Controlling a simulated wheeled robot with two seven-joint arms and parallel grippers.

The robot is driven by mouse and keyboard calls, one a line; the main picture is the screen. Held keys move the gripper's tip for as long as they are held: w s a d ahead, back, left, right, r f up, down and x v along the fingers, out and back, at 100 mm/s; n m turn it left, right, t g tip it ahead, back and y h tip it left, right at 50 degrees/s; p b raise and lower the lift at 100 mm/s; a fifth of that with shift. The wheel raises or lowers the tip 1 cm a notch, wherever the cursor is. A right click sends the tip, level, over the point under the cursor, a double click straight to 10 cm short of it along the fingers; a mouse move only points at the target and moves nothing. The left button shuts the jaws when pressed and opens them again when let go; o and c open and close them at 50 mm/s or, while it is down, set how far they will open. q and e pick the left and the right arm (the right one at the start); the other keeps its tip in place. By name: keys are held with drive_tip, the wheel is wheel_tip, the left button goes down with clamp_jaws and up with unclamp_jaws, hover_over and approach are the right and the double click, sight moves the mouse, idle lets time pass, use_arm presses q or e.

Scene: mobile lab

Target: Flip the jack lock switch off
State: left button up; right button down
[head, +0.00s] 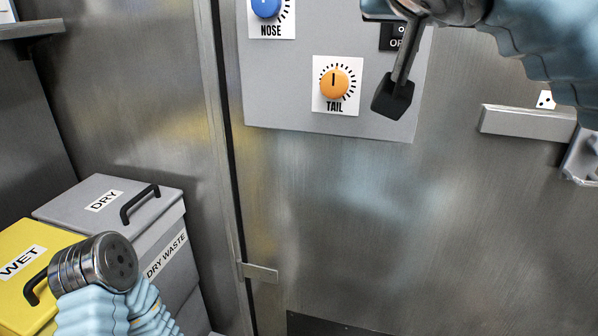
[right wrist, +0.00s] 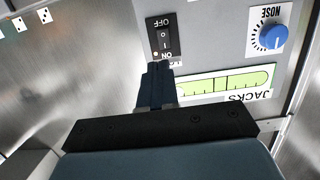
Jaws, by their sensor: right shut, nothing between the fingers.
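The jack lock switch (right wrist: 164,40) is a black rocker on the grey panel. In the right wrist view it appears upside down, with OFF at the top and ON at the bottom. Its rocker position is hard to tell. My right gripper (right wrist: 157,68) is shut and empty, its fingertips close to the ON end; contact cannot be told. In the head view my right gripper (head: 393,96) hangs before the panel's lower right, and part of the black switch plate (head: 391,38) shows beside it. My left arm is at lower left; its gripper fingers are not visible.
The blue NOSE knob (head: 266,6) and orange TAIL knob (head: 335,84) are on the panel. The green JACKS display (right wrist: 221,85) is beside the fingers. A yellow WET bin (head: 25,235) and grey DRY bin (head: 160,203) stand lower left. The wall below the panel is clear.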

drive_tip(key=w+a+f+n+g+y, duration=0.1)
drive_tip(key=w+a+f, duration=0.3)
drive_tip(key=f, duration=0.6)
drive_tip(key=w+a+f+n+g+y, duration=0.2)
drive_tip(key=w+a+f+n, duration=0.2)
drive_tip(key=f, duration=0.6)
drive_tip(key=w+a+f+n+g+y, duration=0.1)
drive_tip(key=w+a+f+n+g, duration=0.1)
drive_tip(key=f, duration=0.8)
drive_tip(key=shift+w+a+n+g+y, duration=0.3)
drive_tip(key=shift+w+a+n, duration=0.5)
drive_tip(key=shift+w, duration=1)
drive_tip(key=shift+a, duration=0.15)
